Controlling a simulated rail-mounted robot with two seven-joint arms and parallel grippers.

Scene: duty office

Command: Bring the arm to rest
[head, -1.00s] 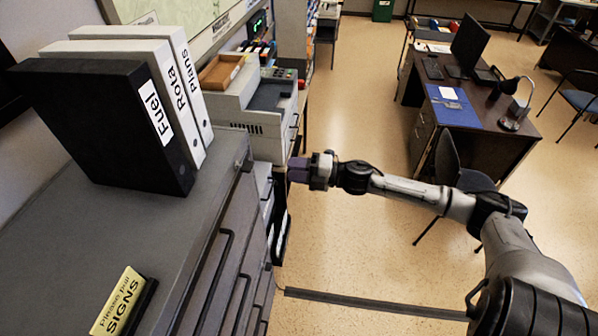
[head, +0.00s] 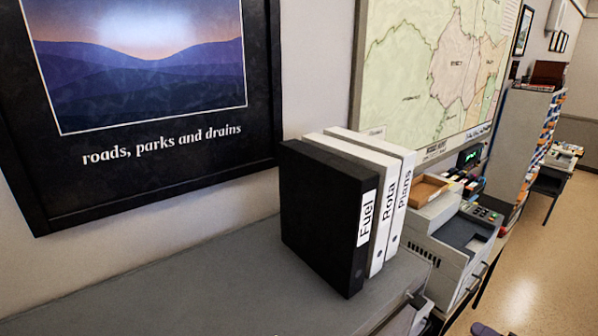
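A small purplish piece (head: 485,329) shows at the bottom edge of the head view, right of the printer. It looks like the tip of my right gripper, but the rest of that gripper and its arm are below the picture. Whether its fingers are open or shut cannot be seen. My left gripper and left arm are not in view.
Upright Fuel (head: 325,220), Rota (head: 384,215) and Plans (head: 403,200) binders stand on the grey cabinet top (head: 190,285). A printer (head: 445,240) with a wooden tray (head: 428,191) stands beyond. A framed picture and a map hang on the wall. Open floor lies at right.

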